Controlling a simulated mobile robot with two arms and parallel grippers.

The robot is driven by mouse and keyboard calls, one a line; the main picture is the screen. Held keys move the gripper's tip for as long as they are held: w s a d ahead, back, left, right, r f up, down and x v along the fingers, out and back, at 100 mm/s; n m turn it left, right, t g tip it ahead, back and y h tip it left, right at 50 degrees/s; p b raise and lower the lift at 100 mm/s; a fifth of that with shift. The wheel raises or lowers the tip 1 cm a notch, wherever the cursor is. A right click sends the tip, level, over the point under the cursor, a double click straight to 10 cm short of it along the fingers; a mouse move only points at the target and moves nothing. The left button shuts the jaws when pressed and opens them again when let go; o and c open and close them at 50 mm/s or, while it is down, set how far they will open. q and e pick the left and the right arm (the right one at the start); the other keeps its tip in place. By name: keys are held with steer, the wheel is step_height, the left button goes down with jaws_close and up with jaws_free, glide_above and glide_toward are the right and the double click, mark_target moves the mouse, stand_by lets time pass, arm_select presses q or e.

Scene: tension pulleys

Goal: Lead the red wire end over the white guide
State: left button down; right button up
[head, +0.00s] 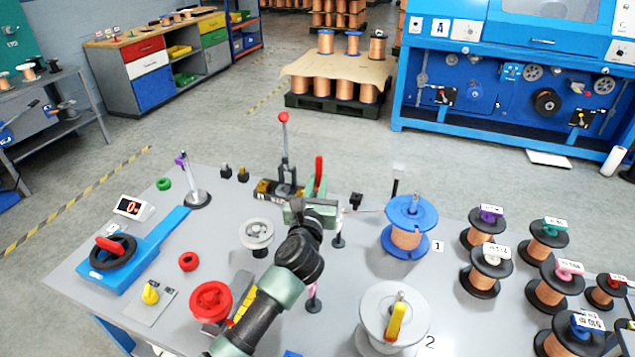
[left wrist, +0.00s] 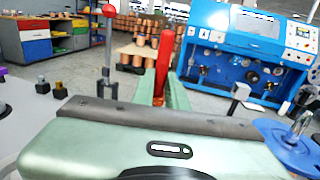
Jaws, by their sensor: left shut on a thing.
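My left gripper (head: 318,186) reaches over the middle of the table, its green fingers shut on an upright red piece (head: 319,168), which I take as the red wire end. It also shows between the fingers in the left wrist view (left wrist: 163,65). A thin wire runs from near the gripper to the blue spool (head: 408,212) at right. A white grooved wheel (head: 256,232) stands left of my arm. A white-topped black post (head: 398,170) stands behind the blue spool; it also shows in the left wrist view (left wrist: 241,90). I cannot tell which is the white guide. My right gripper is out of view.
A red-knobbed lever (head: 284,140) stands just behind the gripper. A dark post (head: 338,238) and a pink-topped post (head: 312,296) stand close to my arm. A red wheel (head: 210,300) is at front left, a white spool (head: 392,315) at front right. Several copper spools crowd the right.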

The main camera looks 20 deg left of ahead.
arm_select(q)
steer(key=shift+f, duration=0.8)
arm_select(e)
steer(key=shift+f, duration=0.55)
arm_select(q)
steer(key=shift+b, duration=0.35)
